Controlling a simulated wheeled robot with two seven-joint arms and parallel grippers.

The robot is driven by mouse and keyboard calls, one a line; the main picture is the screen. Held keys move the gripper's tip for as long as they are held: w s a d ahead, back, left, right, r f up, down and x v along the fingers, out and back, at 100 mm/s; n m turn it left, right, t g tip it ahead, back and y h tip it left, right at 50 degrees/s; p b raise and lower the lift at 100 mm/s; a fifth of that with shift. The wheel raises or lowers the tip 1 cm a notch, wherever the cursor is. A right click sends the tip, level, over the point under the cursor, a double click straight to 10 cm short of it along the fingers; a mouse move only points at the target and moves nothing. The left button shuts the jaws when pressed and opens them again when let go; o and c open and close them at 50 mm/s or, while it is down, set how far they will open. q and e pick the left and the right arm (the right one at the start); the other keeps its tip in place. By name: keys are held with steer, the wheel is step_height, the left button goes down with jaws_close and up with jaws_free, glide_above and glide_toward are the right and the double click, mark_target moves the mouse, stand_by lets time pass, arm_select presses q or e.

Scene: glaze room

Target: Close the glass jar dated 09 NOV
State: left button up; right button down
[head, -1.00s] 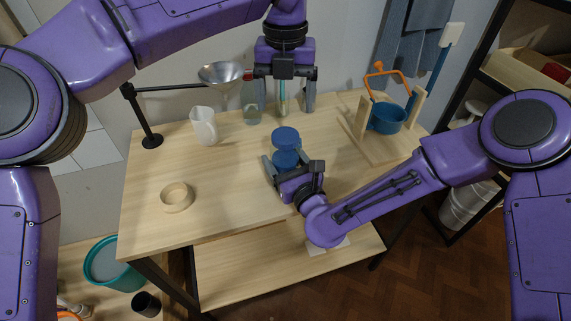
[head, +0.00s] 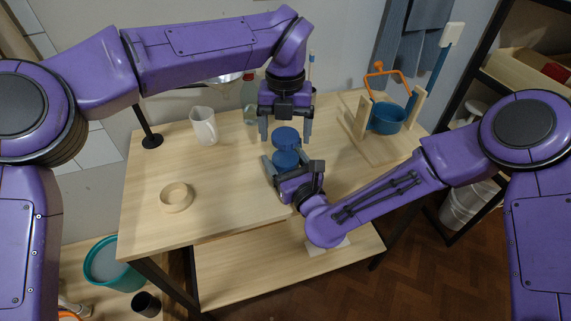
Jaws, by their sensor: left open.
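A round blue lid (head: 285,135) shows in the middle of the table. Just below it in the picture is a second round blue shape (head: 285,158), seemingly the top of the jar body; the glass and any date are not readable. My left gripper (head: 285,136) points down, open, its fingers on either side of the upper blue lid in the picture; I cannot tell whether they touch it. My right gripper (head: 283,163) reaches in from the lower right, its fingers closed around the lower blue shape, which partly hides them.
A white pitcher (head: 204,126) and a clear bottle (head: 249,101) stand at the back left. A wooden stand with a blue pot (head: 387,118) is at the right. The table's left middle is clear.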

arm_select(q)
steer(key=c, duration=1.1)
arm_select(e)
steer(key=shift+f, duration=0.1)
arm_select(q)
steer(key=shift+m, duration=0.8)
steer(key=o, duration=1.3)
steer(key=shift+c, duration=0.2)
step_height(320, 180, up, 12)
arm_select(e)
jaws_free()
steer(key=b+v, duration=0.3)
steer(key=v, duration=0.6)
steer(key=shift+s+d+f, duration=0.1)
steer(key=shift+s+d, duration=0.05)
arm_select(q)
steer(key=shift+f, duration=1.6)
arm_select(e)
steer(key=shift+s+d, duration=0.2)
steer(key=shift+s, duration=0.35)
